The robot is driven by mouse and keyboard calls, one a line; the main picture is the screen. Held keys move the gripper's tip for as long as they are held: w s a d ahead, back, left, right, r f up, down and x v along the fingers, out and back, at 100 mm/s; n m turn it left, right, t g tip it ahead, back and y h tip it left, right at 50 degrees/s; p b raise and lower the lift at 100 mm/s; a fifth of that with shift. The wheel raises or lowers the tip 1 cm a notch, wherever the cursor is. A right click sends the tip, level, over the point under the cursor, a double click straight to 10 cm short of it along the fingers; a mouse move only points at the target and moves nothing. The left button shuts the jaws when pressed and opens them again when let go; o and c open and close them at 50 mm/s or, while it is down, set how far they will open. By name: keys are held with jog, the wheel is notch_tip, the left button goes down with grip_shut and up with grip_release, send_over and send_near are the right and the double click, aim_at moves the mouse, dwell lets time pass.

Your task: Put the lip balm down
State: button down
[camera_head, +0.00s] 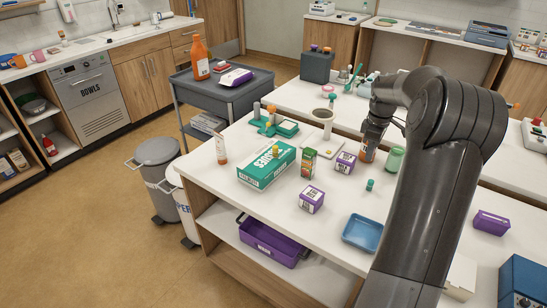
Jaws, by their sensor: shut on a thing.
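My gripper (369,140) points down over the right part of the white table (275,212). It is shut on the lip balm, which the fingers and wrist mostly hide. An orange-brown cylinder (367,151) shows right at the fingertips; I cannot tell whether this is the held thing or one standing behind. I cannot tell whether the held thing touches the table.
A small teal cylinder (370,185), a green jar (395,159) and a purple-white box (345,162) are close to my gripper. A blue tray (362,234) lies nearer the front. A green-white carton (266,165) is further left. Bare tabletop lies around the blue tray.

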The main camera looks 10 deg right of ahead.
jog(key=w+a+r+n, duration=0.2)
jog(key=w+a+n, duration=0.3)
jog(key=a, duration=0.7)
jog(key=n, duration=0.2)
send_over(262, 164)
jog(key=f, duration=0.5)
jog(key=shift+d+f, duration=0.3)
jog(key=shift+w+a+f, duration=0.1)
jog(key=shift+a+f, duration=0.2)
jog(key=shift+a, duration=0.05)
jog(key=shift+f, duration=1.9)
jog(key=shift+f, duration=0.15)
jog(key=c, duration=1.3)
grip_release()
